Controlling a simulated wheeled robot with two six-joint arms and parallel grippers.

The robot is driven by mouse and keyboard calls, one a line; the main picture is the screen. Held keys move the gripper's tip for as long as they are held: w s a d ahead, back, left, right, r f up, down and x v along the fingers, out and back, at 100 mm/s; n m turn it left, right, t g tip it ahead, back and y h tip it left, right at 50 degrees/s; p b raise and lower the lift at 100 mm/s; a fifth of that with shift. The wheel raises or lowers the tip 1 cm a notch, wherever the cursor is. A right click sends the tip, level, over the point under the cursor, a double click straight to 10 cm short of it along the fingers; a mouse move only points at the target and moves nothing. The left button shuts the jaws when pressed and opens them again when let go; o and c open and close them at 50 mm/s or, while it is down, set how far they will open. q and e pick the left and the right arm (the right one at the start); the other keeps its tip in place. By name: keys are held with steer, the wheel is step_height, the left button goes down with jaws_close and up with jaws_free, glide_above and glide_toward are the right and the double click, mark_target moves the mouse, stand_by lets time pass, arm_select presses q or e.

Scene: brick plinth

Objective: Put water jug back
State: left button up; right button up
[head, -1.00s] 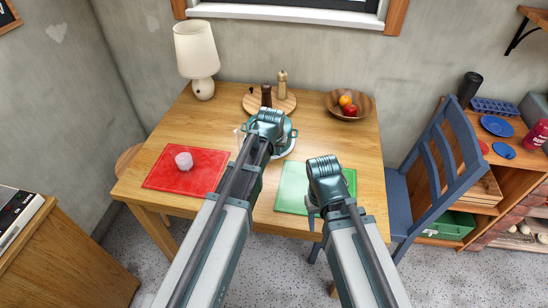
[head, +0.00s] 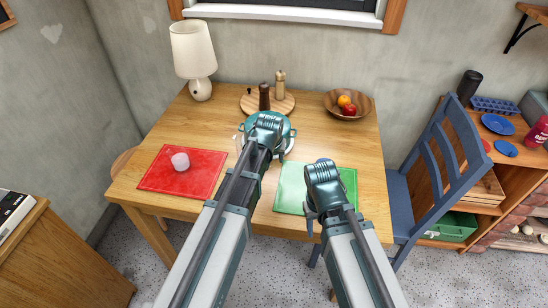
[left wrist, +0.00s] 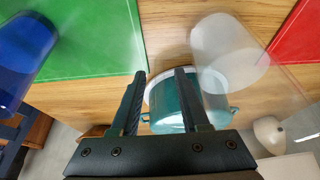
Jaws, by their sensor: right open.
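I cannot make out the water jug with certainty; a faint see-through shape blurs around the whitish cup (left wrist: 230,52) in the left wrist view. In the head view a small whitish cup (head: 180,161) stands on the red mat (head: 165,182). My left gripper (left wrist: 160,73) is open, with nothing seen between its fingers. It is over the table near the teal pot (left wrist: 180,108); in the head view the wrist hides its fingers and part of the pot (head: 289,131). My right gripper (head: 313,213) is open by the front edge of the green mat (head: 290,188).
A blue cup (left wrist: 22,50) is at the wrist view's left. A round board (head: 285,106) with two mills, a fruit bowl (head: 365,108) and a lamp (head: 193,50) stand along the table's back. A blue chair (head: 445,160) and shelf unit (head: 530,165) are at right.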

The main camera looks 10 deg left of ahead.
arm_select(q)
steer(key=shift+r, duration=0.1)
steer(key=p+v, duration=1.2)
steer(key=s+d+m+g, duration=0.1)
steer(key=s+d+g, duration=0.1)
steer(key=s, duration=0.7)
steer(key=s+d+f+m+g+y, duration=0.1)
steer(key=s+d+m+g, duration=0.1)
steer(key=s, duration=0.8)
steer(key=shift+s+d+f+m+g+b, duration=0.2)
steer(key=shift+s+m+g+b, duration=0.1)
steer(key=shift+g, duration=0.2)
steer(key=shift+w+a, duration=0.1)
steer(key=shift+a, duration=0.05)
